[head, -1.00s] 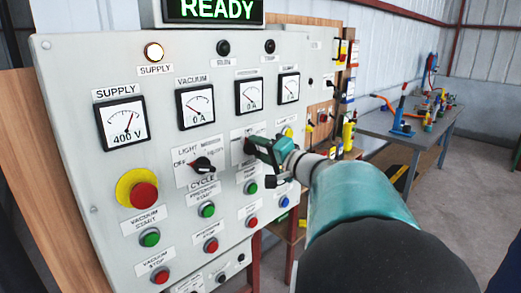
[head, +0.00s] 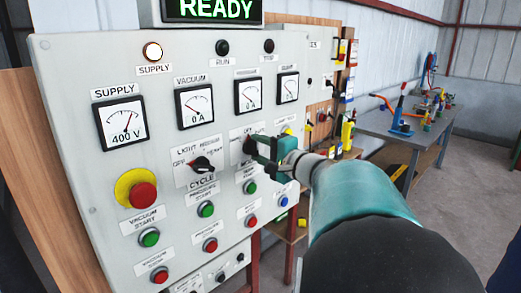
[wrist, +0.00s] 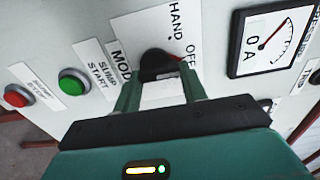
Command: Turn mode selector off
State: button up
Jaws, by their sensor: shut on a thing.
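The mode selector is a black rotary knob (wrist: 157,66) on a white plate in the wrist view, with "HAND" and "OFF" printed above it and a partly covered "MOD..." label to its left. A red mark shows on the knob's right side, close to the word "OFF". My gripper (wrist: 158,88) has its two teal fingers on either side of the knob and is shut on it. In the head view, my gripper (head: 262,150) reaches the knob (head: 249,145) from the right and hides part of its plate.
A second selector (head: 202,164) with "OFF" and "LIGHT" lettering sits to the left. A red emergency button (head: 143,196), green and red push buttons and several meters surround it on the grey panel (head: 75,75). A workbench (head: 385,125) stands at the right.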

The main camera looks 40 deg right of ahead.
jog(key=o, duration=1)
jog(key=shift+s, duration=0.15)
jog(key=s, duration=1.3)
jog(key=shift+s+d, duration=0.2)
jog(key=shift+s, duration=0.1)
